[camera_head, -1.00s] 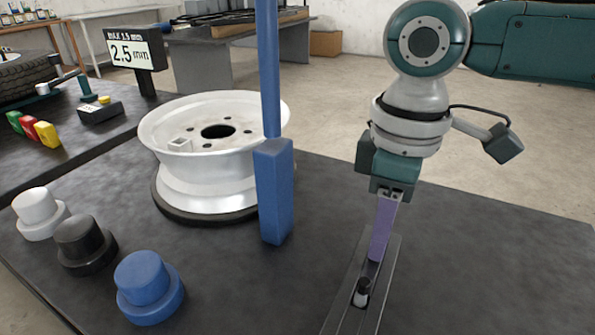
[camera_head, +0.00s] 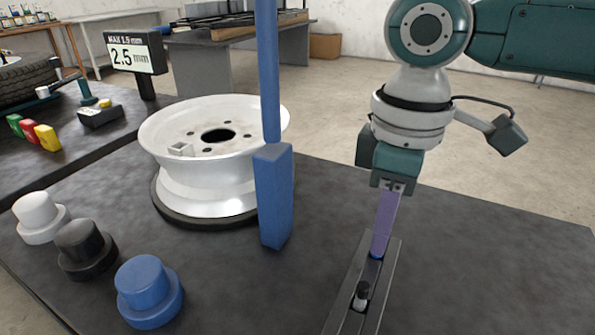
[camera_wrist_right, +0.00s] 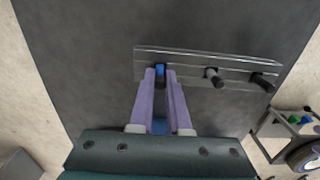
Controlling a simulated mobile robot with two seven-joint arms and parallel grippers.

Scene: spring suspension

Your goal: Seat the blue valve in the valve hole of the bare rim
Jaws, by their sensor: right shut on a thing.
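My right gripper (camera_head: 379,248) has purple fingers pointing down over the grey valve rack (camera_head: 392,268). In the right wrist view the blue valve (camera_wrist_right: 160,70) sits between the fingertips (camera_wrist_right: 160,75) at the left end of the rack (camera_wrist_right: 185,57). I cannot tell whether it is clear of its slot. The bare white rim (camera_head: 205,185) lies face up on a dark round base, left of the gripper. A small pale square piece (camera_head: 180,149) is on its face; the valve hole is not distinct.
A blue post (camera_head: 275,195) stands between the rim and my right arm. White (camera_head: 38,215), black (camera_head: 84,248) and blue (camera_head: 149,290) stepped knobs stand at front left. The table right of the rack is clear.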

